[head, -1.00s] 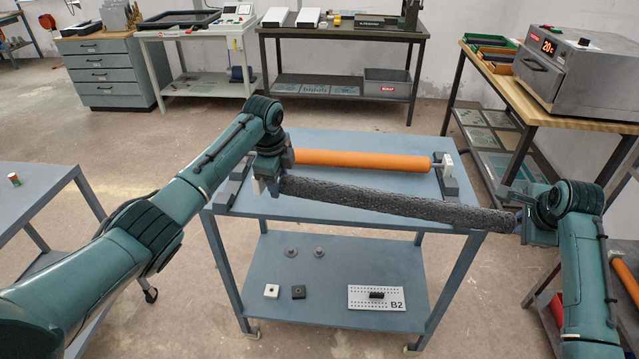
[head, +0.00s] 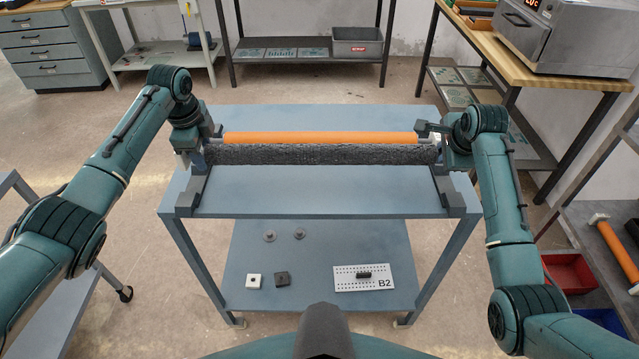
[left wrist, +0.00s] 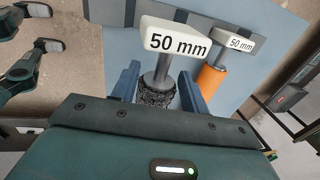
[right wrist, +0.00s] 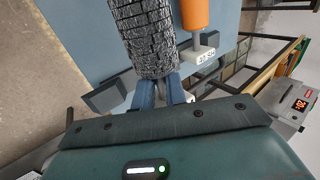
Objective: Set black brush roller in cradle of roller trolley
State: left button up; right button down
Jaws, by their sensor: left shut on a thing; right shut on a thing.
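The black brush roller (head: 320,154) lies level across the trolley, just in front of the orange roller (head: 320,138). My left gripper (head: 196,154) is shut on its left end; in the left wrist view the fingers flank the shaft behind a "50 mm" end block (left wrist: 177,40). My right gripper (head: 440,152) is shut on its right end; in the right wrist view the black bristled roller (right wrist: 145,35) runs away from the fingers. The roller trolley (head: 320,200) has grey cradle rails at its left (head: 190,192) and right (head: 447,190). Whether the shaft ends touch the cradles is hidden by the grippers.
The trolley top in front of the black roller is clear. The lower shelf holds a B2 pegboard (head: 362,277), two small blocks and two discs. A bench with an oven (head: 565,35) stands at right, and a shelf with a red bin (head: 570,273) at lower right.

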pick_arm(q)
jog(key=shift+r, duration=0.1)
pick_arm(e)
jog(key=shift+r, duration=0.1)
